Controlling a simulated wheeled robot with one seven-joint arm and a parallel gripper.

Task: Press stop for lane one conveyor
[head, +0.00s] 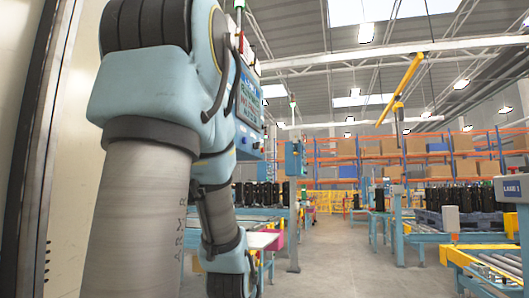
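A blue control panel (249,143) with a lit screen (249,98) stands just behind my arm, left of the picture's middle. My arm covers its left part. Small buttons show along its lower edge, but they are too small to read, and I cannot make out a stop button. My arm fills the left side, rising and then bending down. My gripper is not in view.
A second blue box on a post (295,158) stands farther back. Conveyors with black items (262,194) lie beyond my arm; more black items (466,198) stand at right. Orange racks with cartons (385,160) line the back. The grey floor (335,262) is clear in the middle.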

